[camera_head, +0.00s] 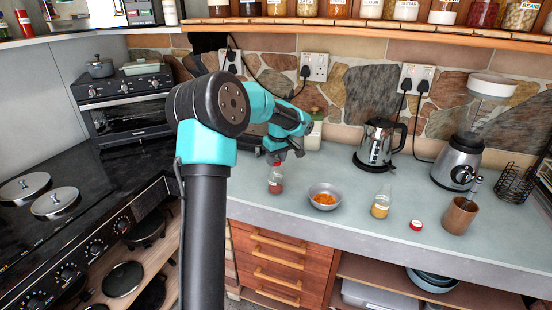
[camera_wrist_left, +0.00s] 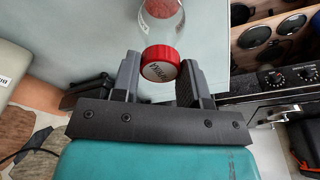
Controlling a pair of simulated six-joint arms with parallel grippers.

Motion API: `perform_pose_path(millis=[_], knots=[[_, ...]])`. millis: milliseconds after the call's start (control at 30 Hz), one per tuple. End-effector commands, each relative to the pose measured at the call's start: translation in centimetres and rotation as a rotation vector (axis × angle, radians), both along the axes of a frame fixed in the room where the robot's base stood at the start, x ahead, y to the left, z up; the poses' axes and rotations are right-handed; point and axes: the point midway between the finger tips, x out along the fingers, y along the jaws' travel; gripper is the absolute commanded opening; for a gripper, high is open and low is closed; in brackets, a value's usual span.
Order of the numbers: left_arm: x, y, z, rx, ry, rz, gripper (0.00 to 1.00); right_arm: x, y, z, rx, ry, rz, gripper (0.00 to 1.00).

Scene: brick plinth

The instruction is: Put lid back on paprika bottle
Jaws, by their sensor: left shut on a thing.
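A clear bottle with dark red contents (camera_head: 276,185) stands upright on the counter, left of the bowl. My left gripper (camera_head: 280,159) is directly above this bottle, shut on the red lid, with one finger on each side. A second bottle with orange-yellow contents (camera_head: 380,203) stands open to the right, with a loose red lid (camera_head: 415,225) on the counter beside it. My right gripper is not in view.
A grey bowl of orange powder (camera_head: 325,195) stands between the bottles. A kettle (camera_head: 378,145), a blender (camera_head: 460,160) and a wooden mortar (camera_head: 459,215) stand to the right. The stove (camera_head: 75,225) is at the left. The front counter strip looks clear.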

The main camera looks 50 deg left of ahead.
Motion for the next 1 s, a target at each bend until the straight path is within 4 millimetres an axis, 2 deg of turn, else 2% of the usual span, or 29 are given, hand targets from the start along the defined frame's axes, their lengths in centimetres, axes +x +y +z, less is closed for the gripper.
perform_pose_path(millis=[833, 867, 1000], knots=[[0.01, 0.01, -0.07, 0.000, 0.000, 0.000, 0.19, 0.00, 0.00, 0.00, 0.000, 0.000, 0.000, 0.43], [0.01, 0.01, -0.07, 0.000, 0.000, 0.000, 0.42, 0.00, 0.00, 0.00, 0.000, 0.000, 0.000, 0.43], [0.01, 0.01, -0.07, 0.000, 0.000, 0.000, 0.56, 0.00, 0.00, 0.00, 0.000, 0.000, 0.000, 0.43]])
